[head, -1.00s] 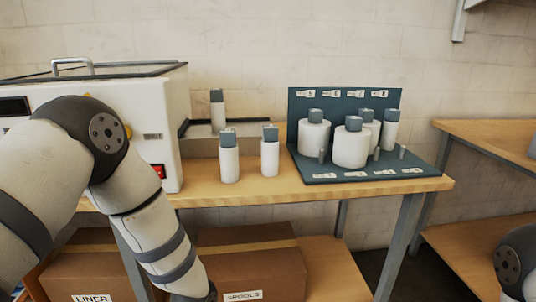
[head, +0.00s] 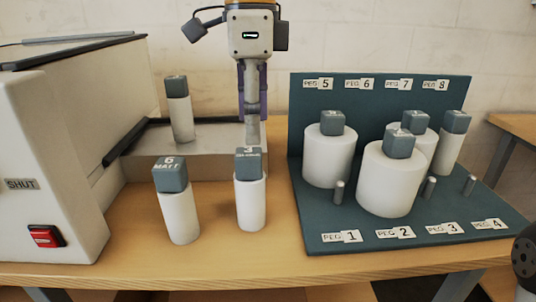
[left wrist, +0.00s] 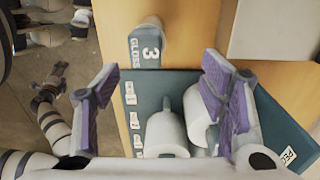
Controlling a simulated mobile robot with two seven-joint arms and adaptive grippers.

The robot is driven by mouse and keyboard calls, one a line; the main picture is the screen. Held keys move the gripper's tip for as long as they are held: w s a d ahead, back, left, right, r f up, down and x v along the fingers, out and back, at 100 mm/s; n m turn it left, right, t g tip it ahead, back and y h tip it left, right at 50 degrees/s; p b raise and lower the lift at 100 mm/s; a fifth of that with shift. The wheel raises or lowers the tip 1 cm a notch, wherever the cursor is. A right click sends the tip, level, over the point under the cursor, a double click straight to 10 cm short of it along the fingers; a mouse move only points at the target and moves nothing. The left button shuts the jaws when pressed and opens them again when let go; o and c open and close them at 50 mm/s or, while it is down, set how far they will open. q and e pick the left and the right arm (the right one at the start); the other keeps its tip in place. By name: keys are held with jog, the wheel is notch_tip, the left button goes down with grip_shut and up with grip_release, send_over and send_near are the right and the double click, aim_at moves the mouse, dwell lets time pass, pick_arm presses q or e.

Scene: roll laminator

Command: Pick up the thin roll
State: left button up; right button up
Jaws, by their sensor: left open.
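A thin white roll (head: 251,205) with a grey cap marked 3 stands upright on the wooden table in the head view. My left gripper (head: 252,120) points down just above and behind its cap. In the left wrist view, the roll's cap, reading 3 GLOSS (left wrist: 146,48), lies between the fingertips of my open left gripper (left wrist: 160,72). I see no clear contact. Another thin roll, marked 6 MATT (head: 180,218), stands to its left.
A dark teal peg rack (head: 380,100) holds several rolls: fat ones (head: 388,182) and a thin one (head: 449,150). Short bare pegs show in front. The white laminator (head: 60,130) with a red switch stands left. The table's front is clear.

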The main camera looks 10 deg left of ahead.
aim_at(251, 151)
pick_arm(q)
jog(key=shift+w+f, duration=0.15)
jog(key=s+f, duration=0.2)
jog(key=f, duration=0.1)
notch_tip(251, 151, down, 8)
jog(key=shift+s+a+f+p, duration=0.1)
jog(key=shift+a+p, duration=0.05)
jog(key=shift+p, duration=0.3)
jog(key=c, duration=1.3)
